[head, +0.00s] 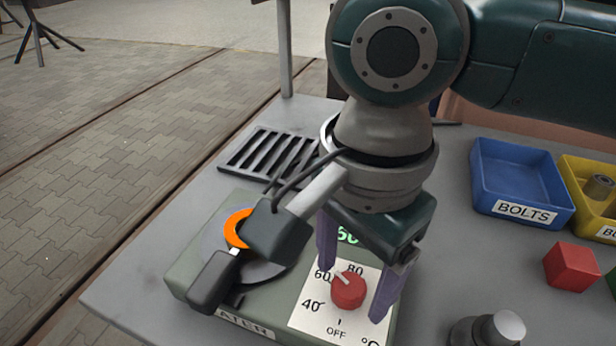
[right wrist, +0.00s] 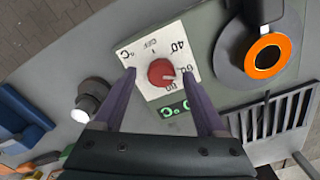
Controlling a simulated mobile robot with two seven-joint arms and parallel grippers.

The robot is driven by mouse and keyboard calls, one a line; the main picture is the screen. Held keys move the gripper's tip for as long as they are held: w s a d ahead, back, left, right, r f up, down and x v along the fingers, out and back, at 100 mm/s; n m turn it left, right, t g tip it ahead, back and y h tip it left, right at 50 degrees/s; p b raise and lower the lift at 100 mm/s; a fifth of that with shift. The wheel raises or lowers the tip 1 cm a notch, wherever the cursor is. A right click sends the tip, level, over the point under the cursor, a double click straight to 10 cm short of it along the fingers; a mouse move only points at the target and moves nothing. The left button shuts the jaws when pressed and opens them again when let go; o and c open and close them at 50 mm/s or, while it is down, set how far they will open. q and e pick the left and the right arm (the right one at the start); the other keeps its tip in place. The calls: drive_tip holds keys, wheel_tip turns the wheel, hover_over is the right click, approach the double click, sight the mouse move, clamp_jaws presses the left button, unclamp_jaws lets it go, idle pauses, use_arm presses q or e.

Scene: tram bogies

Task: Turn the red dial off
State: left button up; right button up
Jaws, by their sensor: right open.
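The red dial (head: 348,291) sits on a white scale plate (head: 312,318) marked OFF, 40, 60 and 80, on the grey-green heater box (head: 190,262). Its white pointer points to the upper left, at or near 60. My right gripper (head: 352,293) is above the plate with its purple fingers open, one on either side of the dial. In the right wrist view the dial (right wrist: 161,72) lies between the open fingertips (right wrist: 159,74), with visible gaps on both sides. A green display (right wrist: 174,110), partly hidden in the head view, seems to read 60 °C. My left gripper is not in view.
An orange ring (head: 236,228) lies on the heater's round dark plate, beside the dial. A black slotted grate (head: 262,152) lies behind. To the right are a blue BOLTS bin (head: 514,168), a yellow bin (head: 584,164), a red cube (head: 571,266) and a metal-topped cylinder (head: 490,330).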

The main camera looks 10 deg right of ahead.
drive_tip(key=shift+f, duration=0.55)
drive_tip(key=shift+w, duration=0.1)
clamp_jaws()
